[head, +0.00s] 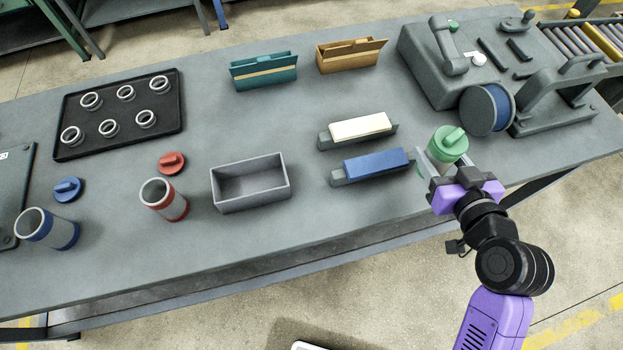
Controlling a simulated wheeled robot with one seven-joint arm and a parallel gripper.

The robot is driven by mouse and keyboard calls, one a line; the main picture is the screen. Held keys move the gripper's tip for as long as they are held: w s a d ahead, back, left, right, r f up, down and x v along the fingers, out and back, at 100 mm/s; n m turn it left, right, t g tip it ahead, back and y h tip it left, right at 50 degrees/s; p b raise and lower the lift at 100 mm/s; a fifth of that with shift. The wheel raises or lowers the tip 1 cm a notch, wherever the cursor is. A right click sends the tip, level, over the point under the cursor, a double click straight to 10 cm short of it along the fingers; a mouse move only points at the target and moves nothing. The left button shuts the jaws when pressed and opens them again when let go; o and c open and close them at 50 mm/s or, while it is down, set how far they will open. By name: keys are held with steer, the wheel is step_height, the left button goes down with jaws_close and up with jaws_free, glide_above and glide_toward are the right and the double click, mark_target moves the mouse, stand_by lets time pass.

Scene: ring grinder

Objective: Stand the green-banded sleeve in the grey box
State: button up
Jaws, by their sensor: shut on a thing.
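A green cap with a bar handle (452,136) shows at the right of the table, directly beyond my gripper. A green rounded side shows below the cap; I take it for the green-banded sleeve (437,154), mostly hidden by the cap and my gripper. My gripper (440,162) is shut on the sleeve, with one pale finger visible along its left side. I cannot tell whether the sleeve touches the table. The grey box (254,201) stands open and empty at the middle of the table, well to the left of my gripper.
A blue block (376,165) and a cream block (360,127) on grey holders lie between gripper and box. A red-banded sleeve (164,199) stands left of the box, a blue-banded one (46,228) farther left. A grey machine (440,75) stands behind the gripper.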

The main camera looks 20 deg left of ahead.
steer(key=shift+n+g+y, duration=0.3)
steer(key=shift+n+y, duration=0.5)
steer(key=shift+y, duration=0.1)
steer(key=a+r, duration=0.1)
steer(key=a, duration=0.2)
steer(key=a+r, duration=0.1)
steer(key=a, duration=0.2)
steer(key=a+r, duration=0.1)
steer(key=a, duration=0.2)
steer(key=shift+w+a+b, duration=0.3)
steer(key=shift+a+b, duration=0.1)
steer(key=s+a+r+n+y+b, duration=0.1)
steer(key=a+r, duration=0.1)
steer(key=a, duration=0.4)
steer(key=s+a+r, duration=0.2)
steer(key=a, duration=0.3)
step_height(320, 180, up, 9)
steer(key=n+g+y+b, duration=0.1)
steer(key=g+b, duration=0.1)
glide_above(241, 165)
steer(key=s+d, duration=0.3)
steer(key=f, duration=2)
steer(key=shift+a, duration=0.25)
steer(key=shift+f+b, duration=0.35)
steer(key=shift+b, duration=0.1)
steer(key=shift+f, duration=0.25)
